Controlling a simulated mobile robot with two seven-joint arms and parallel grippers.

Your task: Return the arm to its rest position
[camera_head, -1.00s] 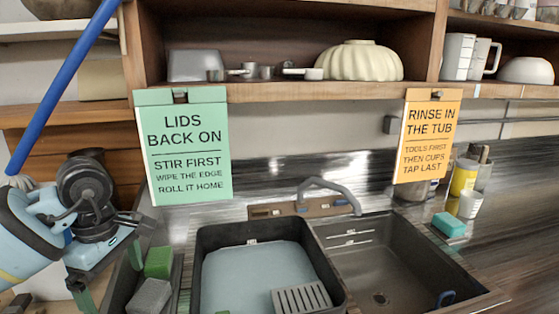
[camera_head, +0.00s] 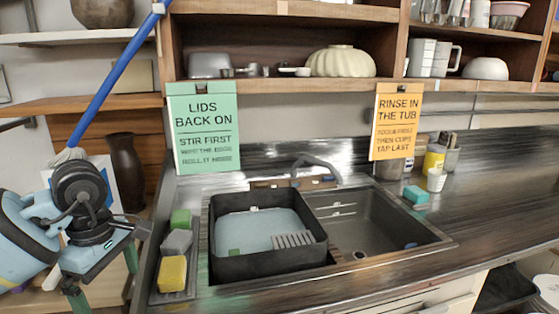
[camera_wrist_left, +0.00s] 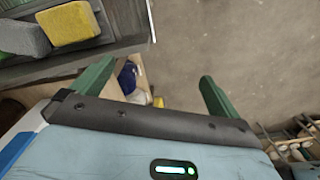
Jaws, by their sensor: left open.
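My left arm comes in from the left edge of the head view. Its gripper (camera_head: 103,278) is open, with two green fingers spread apart and pointing down, left of the sponge tray (camera_head: 178,296). My right gripper is not in view.
The counter edge and tray, with a yellow sponge (camera_head: 172,273), grey sponge (camera_head: 177,242) and green sponge (camera_head: 181,219), lie close right of the gripper. A blue-handled brush (camera_head: 115,80) stands behind my arm.

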